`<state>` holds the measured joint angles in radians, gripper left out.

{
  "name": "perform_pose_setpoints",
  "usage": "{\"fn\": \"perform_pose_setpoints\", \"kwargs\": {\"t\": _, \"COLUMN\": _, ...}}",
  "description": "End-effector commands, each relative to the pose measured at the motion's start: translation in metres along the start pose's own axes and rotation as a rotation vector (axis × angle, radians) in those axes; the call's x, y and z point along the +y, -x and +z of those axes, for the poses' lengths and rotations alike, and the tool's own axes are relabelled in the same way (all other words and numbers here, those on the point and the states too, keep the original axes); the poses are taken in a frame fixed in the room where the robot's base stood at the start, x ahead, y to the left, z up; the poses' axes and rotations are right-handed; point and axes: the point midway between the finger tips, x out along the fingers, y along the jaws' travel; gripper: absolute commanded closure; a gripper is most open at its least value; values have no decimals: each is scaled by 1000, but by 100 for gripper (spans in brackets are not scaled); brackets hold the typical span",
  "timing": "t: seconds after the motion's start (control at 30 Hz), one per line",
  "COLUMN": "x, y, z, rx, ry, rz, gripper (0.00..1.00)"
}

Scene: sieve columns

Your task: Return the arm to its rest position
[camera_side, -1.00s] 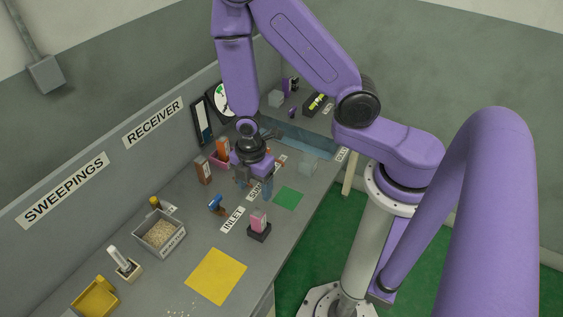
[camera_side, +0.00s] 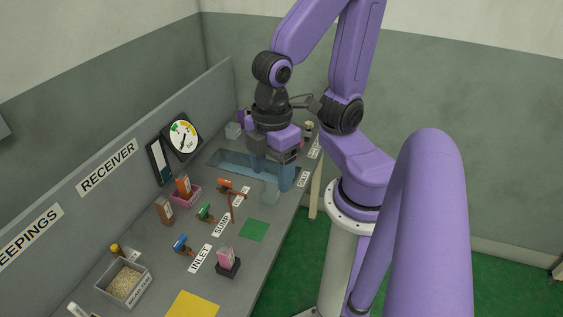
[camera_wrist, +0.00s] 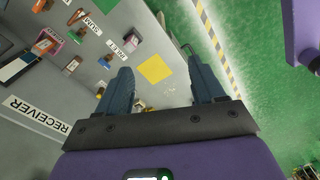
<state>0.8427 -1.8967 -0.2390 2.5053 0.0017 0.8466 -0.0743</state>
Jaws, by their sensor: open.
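My gripper (camera_side: 273,178) is over the far part of the bench, beside the blue recessed basin (camera_side: 228,160). Its two blue-grey fingers point down and stand apart. In the wrist view my gripper (camera_wrist: 158,70) also shows the fingers spread, with nothing between the tips. A pale translucent block (camera_side: 270,192) shows close by the fingers in the side view; I cannot tell whether they touch. My upper arm is raised and partly out of the side view.
Blue (camera_side: 181,245), green (camera_side: 205,212) and orange (camera_side: 231,188) handled valves line the bench. A pink block (camera_side: 226,257) stands in a dark holder. A grain bin (camera_side: 107,287), yellow square (camera_side: 194,306) and green square (camera_side: 253,230) lie nearer. A gauge (camera_side: 181,138) backs the bench.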

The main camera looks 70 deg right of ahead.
Motion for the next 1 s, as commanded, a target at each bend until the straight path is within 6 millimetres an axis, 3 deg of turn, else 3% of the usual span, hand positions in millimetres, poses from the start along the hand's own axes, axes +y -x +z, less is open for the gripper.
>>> {"fn": "perform_pose_setpoints", "kwargs": {"t": 0.23, "x": -12, "y": 13, "z": 15, "rx": 2, "ry": -31, "rz": -1, "gripper": 32}}
{"fn": "perform_pose_setpoints", "kwargs": {"t": 1.0, "x": -12, "y": 13, "z": 14, "rx": 1, "ry": -29, "rz": -1, "gripper": 32}}
